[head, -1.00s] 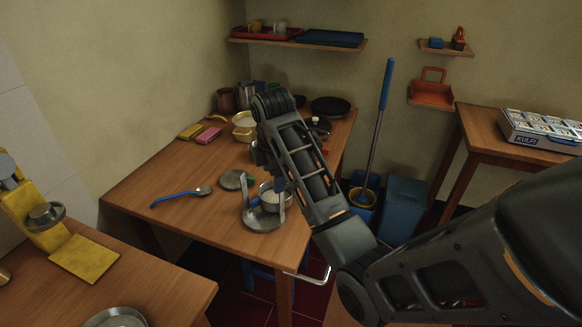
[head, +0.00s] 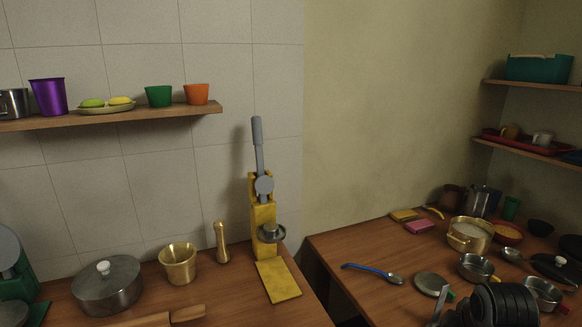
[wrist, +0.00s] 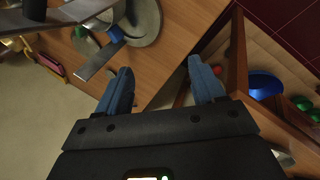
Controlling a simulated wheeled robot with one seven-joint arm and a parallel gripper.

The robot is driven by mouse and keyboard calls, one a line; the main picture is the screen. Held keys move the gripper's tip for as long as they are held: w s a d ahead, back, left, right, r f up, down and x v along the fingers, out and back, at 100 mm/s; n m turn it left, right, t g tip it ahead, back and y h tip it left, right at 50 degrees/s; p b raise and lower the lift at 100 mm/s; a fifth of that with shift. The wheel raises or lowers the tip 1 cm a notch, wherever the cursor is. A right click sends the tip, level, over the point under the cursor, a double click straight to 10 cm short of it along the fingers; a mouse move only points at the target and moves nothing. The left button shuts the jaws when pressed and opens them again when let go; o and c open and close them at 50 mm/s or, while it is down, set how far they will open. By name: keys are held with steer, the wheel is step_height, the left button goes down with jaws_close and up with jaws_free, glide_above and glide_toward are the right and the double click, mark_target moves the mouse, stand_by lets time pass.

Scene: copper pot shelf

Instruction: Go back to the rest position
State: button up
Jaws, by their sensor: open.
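In the wrist view, my gripper (wrist: 160,81) is open, with its two dark blue fingers spread apart and nothing between them. It hangs near the edge of the wooden table (wrist: 185,45), with a round metal plate (wrist: 147,22) beyond the fingers. A dark ribbed part of my arm (head: 503,305) shows at the lower right of the head view, in front of the right-hand table. My fingertips cannot be made out clearly in the head view.
Pans (head: 477,267), a brass pot (head: 468,236) and a blue-handled spoon (head: 370,272) crowd the right table. A yellow press (head: 264,225), a brass mortar (head: 178,263) and a lidded pot (head: 108,285) stand on the left table. A shelf (head: 150,115) hangs above.

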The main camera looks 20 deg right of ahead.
steer(key=s+a+f+m+t, duration=0.2)
steer(key=s+a+f, duration=0.1)
steer(key=s+a, duration=0.4)
steer(key=s+a+f+m+t, duration=0.25)
steer(key=s+a, duration=0.35)
steer(key=a, duration=0.4)
steer(key=s+a+r+m+t+y, duration=0.1)
steer(key=s+a+r+m+t, duration=0.1)
steer(key=s+r, duration=0.6)
steer(key=s+a+r+m+t+y+b, duration=0.1)
steer(key=s+a+r+t, duration=0.3)
steer(key=s+r, duration=0.4)
steer(key=shift+s+a+r+m+y, duration=0.15)
steer(key=shift+s+a+m+y, duration=0.2)
steer(key=shift+s, duration=0.6)
steer(key=shift+o, duration=0.3)
steer(key=shift+d, duration=0.1)
